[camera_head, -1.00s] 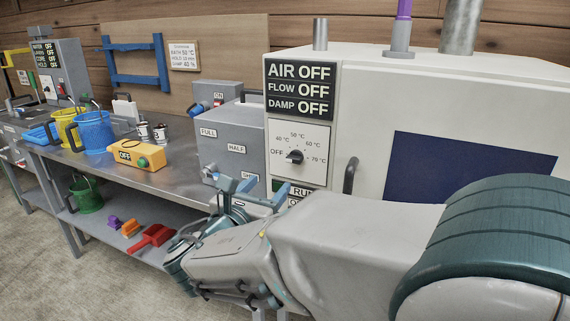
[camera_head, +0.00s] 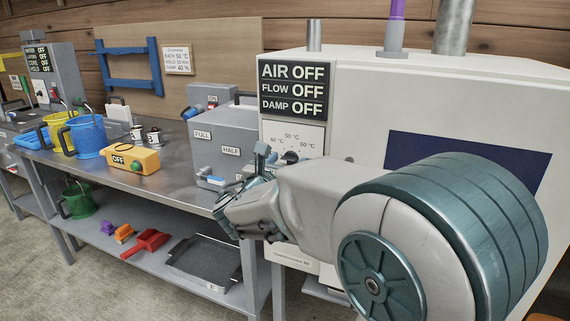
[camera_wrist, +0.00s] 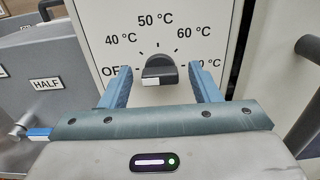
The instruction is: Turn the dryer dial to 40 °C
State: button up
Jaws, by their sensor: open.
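The dryer dial (camera_wrist: 159,68) is a dark knob with a white mark on a white scale plate (camera_head: 304,133). The scale runs from OFF through 40, 50, 60 and 70 °C. In the wrist view the white mark is at the knob's lower left, on the OFF side. My gripper (camera_wrist: 160,74) is open, with one blue finger on each side of the knob and visible gaps to it. In the head view my gripper (camera_head: 272,160) is at the panel and partly hides the dial (camera_head: 290,157). The dryer display (camera_head: 294,88) reads AIR OFF, FLOW OFF, DAMP OFF.
A grey box labelled FULL and HALF (camera_head: 217,150) stands close left of the dryer. A dark handle (camera_wrist: 309,47) sticks out at the right of the scale plate. An orange OFF box (camera_head: 145,160) and buckets stand farther left on the bench.

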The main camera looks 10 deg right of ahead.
jog(key=c, duration=1)
jog(key=shift+f+b, duration=0.15)
jog(key=shift+b, duration=0.35)
jog(key=m+b, duration=0.8)
jog(key=b, duration=0.2)
jog(key=shift+f, duration=0.1)
jog(key=shift+m+b, duration=0.3)
jog(key=shift+b, duration=0.1)
jog(key=shift+r, duration=0.2)
